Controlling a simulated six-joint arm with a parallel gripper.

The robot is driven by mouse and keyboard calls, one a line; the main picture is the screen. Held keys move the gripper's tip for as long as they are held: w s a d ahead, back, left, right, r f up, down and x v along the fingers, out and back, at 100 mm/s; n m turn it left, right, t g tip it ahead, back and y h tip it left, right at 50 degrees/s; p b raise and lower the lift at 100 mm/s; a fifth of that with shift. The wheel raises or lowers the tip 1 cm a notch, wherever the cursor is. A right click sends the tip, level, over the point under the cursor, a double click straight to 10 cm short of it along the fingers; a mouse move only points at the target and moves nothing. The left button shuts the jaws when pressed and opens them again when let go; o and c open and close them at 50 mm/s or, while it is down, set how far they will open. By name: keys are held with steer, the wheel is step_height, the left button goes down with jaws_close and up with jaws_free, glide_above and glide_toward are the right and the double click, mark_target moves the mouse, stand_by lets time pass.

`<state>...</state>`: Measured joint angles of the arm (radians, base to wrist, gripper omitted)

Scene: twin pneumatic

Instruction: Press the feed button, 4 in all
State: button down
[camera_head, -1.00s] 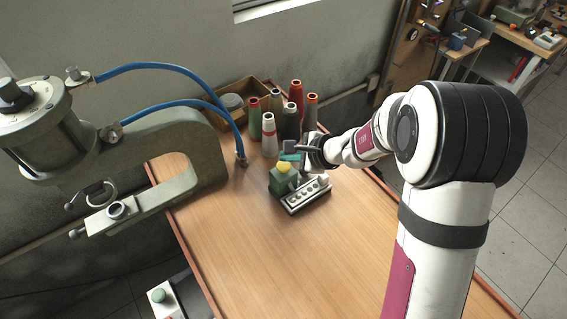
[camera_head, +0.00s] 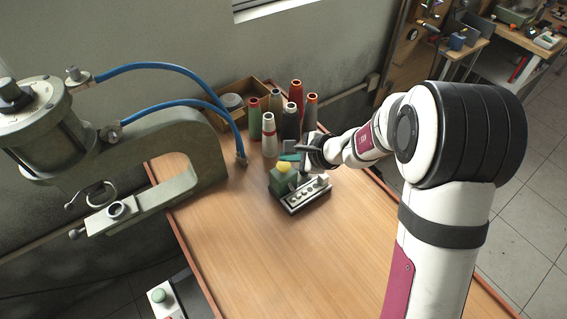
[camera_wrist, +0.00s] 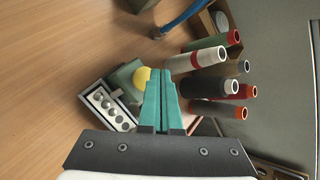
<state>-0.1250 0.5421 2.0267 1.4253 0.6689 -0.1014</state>
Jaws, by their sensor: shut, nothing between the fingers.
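A green box (camera_head: 281,184) with a round yellow button (camera_head: 284,168) on top stands on the wooden table. In the wrist view the yellow button (camera_wrist: 141,77) lies just left of my fingertips. A pale strip with a row of round spots (camera_head: 306,196) sits against the box; it also shows in the wrist view (camera_wrist: 107,107). My gripper (camera_head: 288,157) is above and beside the box, with its teal fingers (camera_wrist: 160,74) together and empty. I cannot tell whether the fingers touch the button or whether it is pressed down. No label naming the feed button is readable.
Several coloured cones (camera_head: 269,136) stand close behind the gripper, beside an open cardboard box (camera_head: 243,92). A large grey-green press (camera_head: 190,150) with blue hoses is at left. A green button on a white box (camera_head: 160,296) is at lower left. The table's front (camera_head: 250,255) is clear.

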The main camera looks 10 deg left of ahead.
mark_target(288, 167)
steer(key=shift+f, duration=0.1)
steer(key=shift+f, duration=0.35)
steer(key=shift+f, duration=0.9)
stand_by(0.9)
steer(key=shift+r, duration=1.35)
steer(key=shift+r, duration=2.5)
